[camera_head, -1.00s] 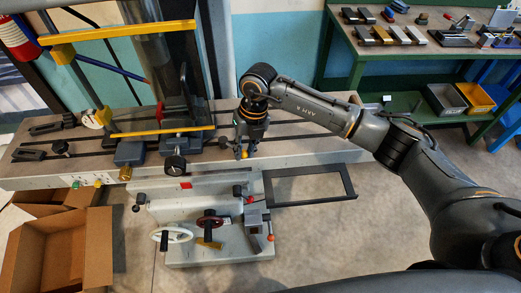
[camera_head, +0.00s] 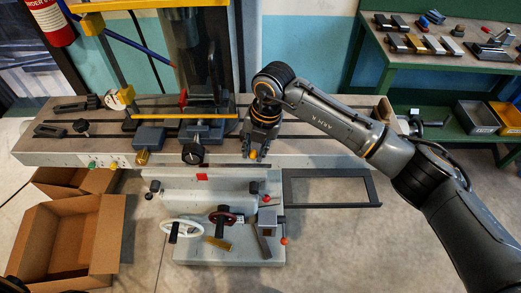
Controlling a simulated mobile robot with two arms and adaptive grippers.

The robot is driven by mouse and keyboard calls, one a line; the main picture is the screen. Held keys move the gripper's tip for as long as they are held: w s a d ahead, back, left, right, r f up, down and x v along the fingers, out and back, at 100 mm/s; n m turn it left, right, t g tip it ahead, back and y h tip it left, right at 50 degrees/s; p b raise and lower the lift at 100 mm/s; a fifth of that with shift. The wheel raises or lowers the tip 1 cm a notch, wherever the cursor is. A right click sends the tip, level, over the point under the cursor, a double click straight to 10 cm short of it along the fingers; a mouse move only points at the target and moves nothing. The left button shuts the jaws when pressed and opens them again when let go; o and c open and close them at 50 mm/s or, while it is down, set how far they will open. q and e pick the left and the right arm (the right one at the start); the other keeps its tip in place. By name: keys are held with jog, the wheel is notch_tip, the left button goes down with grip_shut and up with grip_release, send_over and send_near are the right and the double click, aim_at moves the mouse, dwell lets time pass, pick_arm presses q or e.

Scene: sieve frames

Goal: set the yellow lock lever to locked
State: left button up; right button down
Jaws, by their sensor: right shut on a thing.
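A small yellow piece (camera_head: 253,155), which looks like the knob of the yellow lock lever, shows at the fingertips of my right gripper (camera_head: 252,149). The gripper points down at the front edge of the grey machine table (camera_head: 320,160) and is shut on that piece. The fingers hide most of the lever, so its angle and its locked mark cannot be read.
A red handwheel (camera_head: 222,216), a white handwheel (camera_head: 182,231) and a flat yellow piece (camera_head: 218,243) sit below on the machine. A vise (camera_head: 199,131) stands left of my gripper. Open cardboard boxes (camera_head: 110,235) lie at the lower left. A green bench (camera_head: 440,63) stands at the right.

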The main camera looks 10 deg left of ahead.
jog(key=c, duration=1.1)
grip_release()
jog(key=shift+a, duration=0.1)
jog(key=shift+c, duration=0.2)
jog(key=shift+r, duration=0.15)
notch_tip(320, 180, up, 12)
jog(key=d, duration=0.2)
jog(key=shift+d+f, duration=0.15)
jog(key=shift+f, duration=0.05)
jog(key=shift+s, duration=0.1)
